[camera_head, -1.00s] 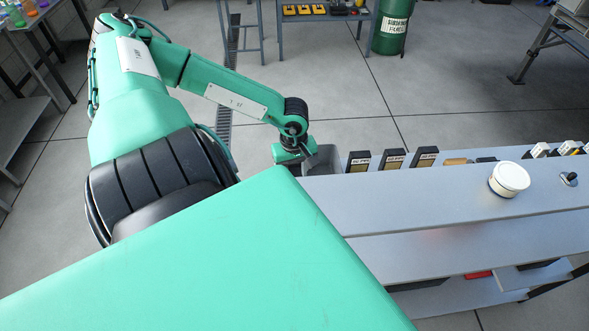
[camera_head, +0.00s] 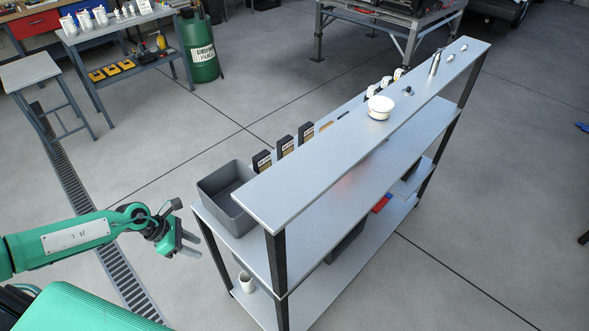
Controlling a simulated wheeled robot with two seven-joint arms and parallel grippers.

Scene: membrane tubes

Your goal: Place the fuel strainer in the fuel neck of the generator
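I cannot pick out a fuel strainer for certain. On the top board of the grey shelf unit (camera_head: 300,190) are a white round tub (camera_head: 380,107), a small black piece (camera_head: 408,91) and an upright metal cylinder (camera_head: 435,62). A dark machine on a metal-legged stand (camera_head: 365,22) is cut off by the top edge; it may be the generator, and no fuel neck shows. My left gripper (camera_head: 192,245) is beside the shelf unit's near left end, empty, with its fingers seemingly apart. My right gripper is out of view.
A grey bin (camera_head: 222,192) and dark boxed items (camera_head: 285,146) line the shelf's left side. A white cup (camera_head: 246,281) is on a lower shelf. A green barrel (camera_head: 198,48) stands near a workbench (camera_head: 130,68). Floor right of the shelf is mostly clear.

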